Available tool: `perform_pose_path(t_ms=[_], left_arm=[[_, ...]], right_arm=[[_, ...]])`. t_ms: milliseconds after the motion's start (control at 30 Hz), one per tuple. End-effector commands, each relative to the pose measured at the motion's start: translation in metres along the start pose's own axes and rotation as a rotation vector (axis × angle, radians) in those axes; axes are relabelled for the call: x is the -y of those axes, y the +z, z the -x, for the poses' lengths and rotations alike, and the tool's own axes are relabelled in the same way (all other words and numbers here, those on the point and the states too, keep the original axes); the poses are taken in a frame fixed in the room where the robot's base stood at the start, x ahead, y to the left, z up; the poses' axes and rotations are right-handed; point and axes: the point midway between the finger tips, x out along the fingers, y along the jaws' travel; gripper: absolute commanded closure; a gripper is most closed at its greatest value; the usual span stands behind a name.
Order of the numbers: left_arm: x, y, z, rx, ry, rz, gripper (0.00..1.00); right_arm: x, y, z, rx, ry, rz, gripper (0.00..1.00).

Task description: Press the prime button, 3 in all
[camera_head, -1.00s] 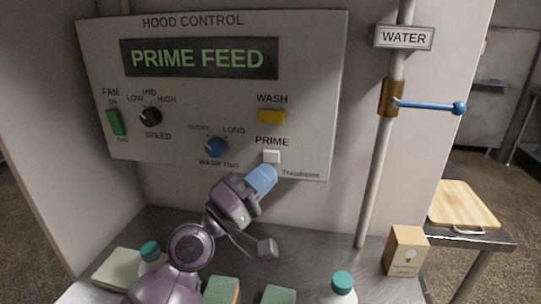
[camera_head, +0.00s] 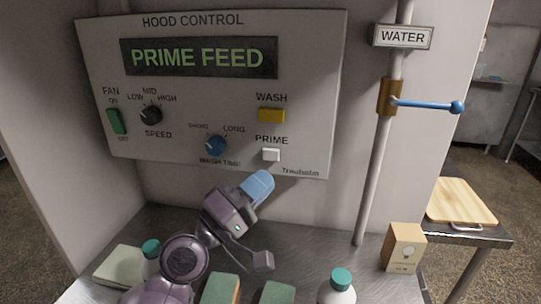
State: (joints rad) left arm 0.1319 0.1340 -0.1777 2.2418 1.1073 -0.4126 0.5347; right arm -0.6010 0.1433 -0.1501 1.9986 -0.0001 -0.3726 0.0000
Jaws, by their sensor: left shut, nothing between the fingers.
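The white prime button (camera_head: 271,155) sits under the PRIME label at the lower right of the hood control panel (camera_head: 185,110). The panel's display (camera_head: 198,58) reads PRIME FEED in green. My left gripper (camera_head: 259,184) is shut and empty, its blue fingertips just below the prime button and apart from it. The button is in full view. My right gripper is not in the view.
The yellow wash button (camera_head: 271,115) is above the prime button, and the blue wash time knob (camera_head: 216,145) is to its left. A pipe with a blue lever (camera_head: 430,105) stands at right. Bottles, sponges and a small box (camera_head: 404,248) stand on the steel counter.

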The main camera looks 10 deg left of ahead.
Motion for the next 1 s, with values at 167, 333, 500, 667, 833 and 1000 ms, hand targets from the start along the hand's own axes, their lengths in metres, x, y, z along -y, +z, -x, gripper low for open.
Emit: perform_pose_path(t_ms=[167, 333, 500, 667, 833, 1000], left_arm=[[-0.0001, 0.0, -0.0001, 0.0, 0.0, 0.0, 1.0], [-0.0001, -0.0001, -0.0001, 0.0, 0.0, 0.0, 1.0], [-0.0001, 0.0, -0.0001, 0.0, 0.0, 0.0, 1.0], [-0.0001, 0.0, -0.0001, 0.0, 0.0, 0.0, 1.0], [-0.0001, 0.0, -0.0001, 0.0, 0.0, 0.0, 1.0], [0.0, -0.0001, -0.0001, 0.0, 0.0, 0.0, 1.0]], right_arm=[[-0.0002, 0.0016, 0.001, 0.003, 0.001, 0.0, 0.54], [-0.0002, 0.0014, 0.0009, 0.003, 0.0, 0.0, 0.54], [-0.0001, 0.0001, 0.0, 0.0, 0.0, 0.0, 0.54], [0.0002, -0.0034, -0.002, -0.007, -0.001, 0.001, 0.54], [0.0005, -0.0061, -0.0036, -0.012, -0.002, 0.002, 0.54], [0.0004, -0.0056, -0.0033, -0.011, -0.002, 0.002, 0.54]])
